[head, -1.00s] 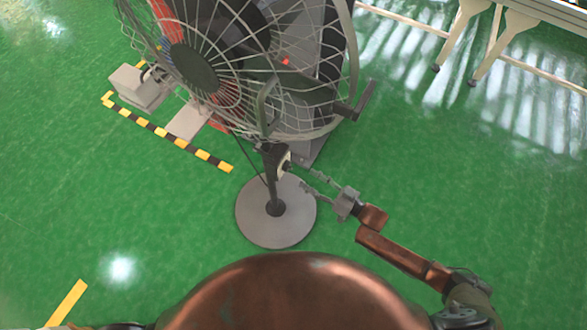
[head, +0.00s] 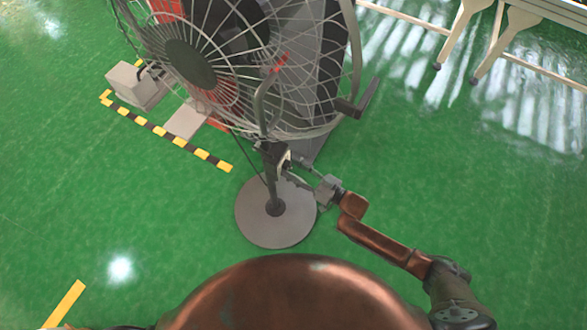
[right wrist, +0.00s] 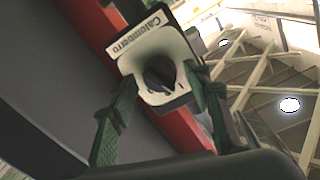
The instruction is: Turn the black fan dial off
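The fan (head: 195,65) stands on a column with a round grey base (head: 276,228). Its switch box (head: 284,160) is on the column below the cage. In the right wrist view, the black dial (right wrist: 160,74) sits on a white panel (right wrist: 146,40) lettered "Calomberro". I cannot read the dial's setting for certain. My right gripper (head: 293,170) is at the switch box. In the right wrist view its two green fingers (right wrist: 160,85) are apart, one on each side of the dial; contact is not clear. My left gripper is not in view.
A grey box (head: 138,86) and yellow-black floor tape (head: 168,135) lie left of the fan. A dark and red machine stands behind the fan. A pale-legged table (head: 510,42) is at the upper right. The green floor to the right is clear.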

